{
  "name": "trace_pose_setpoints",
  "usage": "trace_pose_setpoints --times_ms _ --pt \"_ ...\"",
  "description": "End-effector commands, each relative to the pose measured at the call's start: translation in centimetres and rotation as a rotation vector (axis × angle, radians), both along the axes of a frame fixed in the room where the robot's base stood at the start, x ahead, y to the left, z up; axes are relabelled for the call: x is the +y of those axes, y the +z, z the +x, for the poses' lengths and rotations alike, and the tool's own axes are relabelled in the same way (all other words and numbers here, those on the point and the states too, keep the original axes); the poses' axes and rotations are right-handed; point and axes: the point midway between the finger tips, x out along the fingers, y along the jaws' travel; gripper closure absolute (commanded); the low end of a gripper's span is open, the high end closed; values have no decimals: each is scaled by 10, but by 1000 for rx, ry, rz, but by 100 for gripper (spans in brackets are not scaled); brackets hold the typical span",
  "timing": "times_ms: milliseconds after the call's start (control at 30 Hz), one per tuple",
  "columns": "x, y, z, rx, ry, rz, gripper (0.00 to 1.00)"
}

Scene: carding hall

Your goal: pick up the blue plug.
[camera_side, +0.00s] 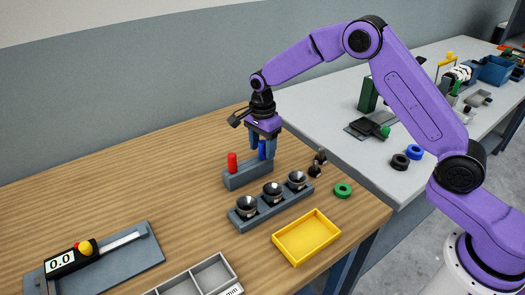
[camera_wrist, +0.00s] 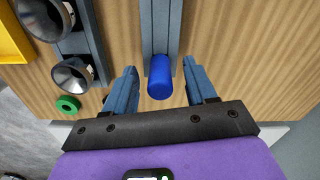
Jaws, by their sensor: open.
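The blue plug (camera_side: 262,150) stands upright in the right end of a grey-blue block (camera_side: 247,174) on the wooden table. In the wrist view the blue plug (camera_wrist: 160,78) shows between the fingers, with the block (camera_wrist: 159,25) running away behind it. A red plug (camera_side: 232,162) stands at the block's other end. My gripper (camera_side: 262,152) is above the block's right end, pointing down, with its fingers on either side of the blue plug. In the wrist view my gripper (camera_wrist: 162,85) is open, with gaps between the fingers and the plug.
A rack with three dark cups (camera_side: 272,191) stands in front of the block. A green ring (camera_side: 342,190), small dark parts (camera_side: 318,162) and a yellow tray (camera_side: 306,238) lie to the right and front. The left tabletop is largely clear.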

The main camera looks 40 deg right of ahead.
Motion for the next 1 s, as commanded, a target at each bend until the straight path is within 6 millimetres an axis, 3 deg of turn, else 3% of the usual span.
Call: trace_pose_setpoints --times_ms 333,500,833,1000 --pt "0 -8 0 0 -1 0 44" --pt "0 -7 0 0 -1 0 99" --pt "0 -5 0 -1 -1 0 100" --pt "0 15 1 -5 -1 2 100"
